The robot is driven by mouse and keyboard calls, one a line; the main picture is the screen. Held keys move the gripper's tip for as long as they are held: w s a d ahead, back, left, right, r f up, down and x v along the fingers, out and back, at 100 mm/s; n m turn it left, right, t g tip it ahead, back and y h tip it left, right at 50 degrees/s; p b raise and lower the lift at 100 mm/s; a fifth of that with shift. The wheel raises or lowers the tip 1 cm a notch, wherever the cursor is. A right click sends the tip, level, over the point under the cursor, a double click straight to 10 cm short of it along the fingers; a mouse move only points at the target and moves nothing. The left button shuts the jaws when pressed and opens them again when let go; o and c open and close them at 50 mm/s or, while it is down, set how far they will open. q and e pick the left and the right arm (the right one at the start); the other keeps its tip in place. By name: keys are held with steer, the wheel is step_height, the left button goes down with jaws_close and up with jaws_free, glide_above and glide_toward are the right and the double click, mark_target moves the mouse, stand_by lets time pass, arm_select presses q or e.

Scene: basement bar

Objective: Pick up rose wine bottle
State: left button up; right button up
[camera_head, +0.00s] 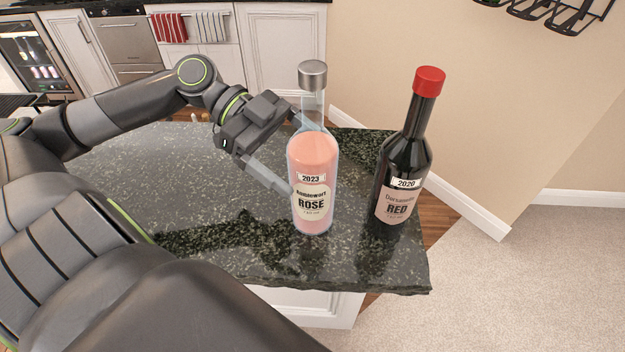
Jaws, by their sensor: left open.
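The rose wine bottle (313,160) stands upright on the dark granite counter (230,225). It is clear with pink wine, a silver cap and a label reading 2023 ROSE. My left gripper (303,160) is open at the bottle, with one finger in front of its left side and the other behind its neck, seen through the glass. I cannot tell whether the fingers touch the glass. My right gripper is not in view.
A dark red wine bottle (405,160) with a red cap stands upright close to the right of the rose bottle, near the counter's right end. White cabinets (283,45) and a wine fridge (38,60) are at the back. Carpet lies beyond the counter on the right.

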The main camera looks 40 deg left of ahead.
mark_target(334, 183)
arm_select(q)
steer(key=shift+x, duration=1.55)
steer(key=shift+w, duration=0.1)
steer(key=c, duration=1.9)
steer(key=shift+a, duration=0.1)
steer(key=shift+c, duration=0.2)
steer(key=shift+r, duration=0.1)
